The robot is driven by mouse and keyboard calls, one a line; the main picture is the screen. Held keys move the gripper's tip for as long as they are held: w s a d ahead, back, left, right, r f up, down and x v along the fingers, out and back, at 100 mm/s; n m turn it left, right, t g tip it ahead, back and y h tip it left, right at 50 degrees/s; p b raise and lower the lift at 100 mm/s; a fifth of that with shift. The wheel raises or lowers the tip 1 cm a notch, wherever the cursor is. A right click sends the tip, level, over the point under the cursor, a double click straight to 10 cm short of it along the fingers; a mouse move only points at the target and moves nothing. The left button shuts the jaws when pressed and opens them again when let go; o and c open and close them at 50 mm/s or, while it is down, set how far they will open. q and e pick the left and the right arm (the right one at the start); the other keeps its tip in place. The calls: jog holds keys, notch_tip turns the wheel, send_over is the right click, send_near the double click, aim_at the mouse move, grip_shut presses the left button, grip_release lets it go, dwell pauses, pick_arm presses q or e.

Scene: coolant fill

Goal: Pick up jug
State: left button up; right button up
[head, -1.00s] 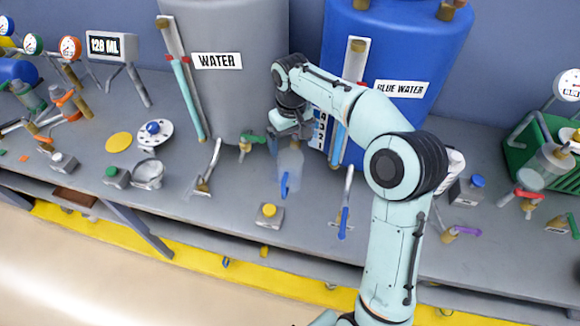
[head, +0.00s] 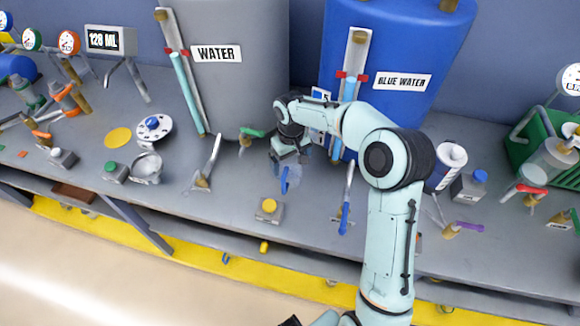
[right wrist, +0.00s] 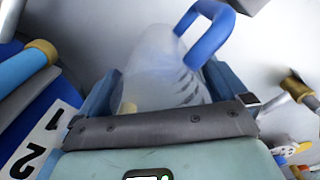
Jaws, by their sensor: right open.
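The jug (head: 292,181) is translucent with a blue handle, and stands on the grey bench in front of the tanks in the head view. My right gripper (head: 286,160) is over its top, and hides part of it. In the right wrist view the cloudy jug body (right wrist: 160,65) lies between the two blue fingers of my right gripper (right wrist: 160,92), which are apart. Its blue handle (right wrist: 210,35) sticks out to the upper right there. I cannot tell whether a finger touches the jug. My left gripper does not show.
The grey WATER tank (head: 235,90) and the blue BLUE WATER tank (head: 395,50) stand behind. A yellow-button box (head: 268,210) is in front of the jug. A blue-handled lever (head: 346,205) is to its right, and a metal lever (head: 207,165) to its left.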

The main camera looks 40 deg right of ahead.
jog(key=c, duration=0.8)
jog(key=shift+r, duration=0.1)
jog(key=shift+c, duration=0.2)
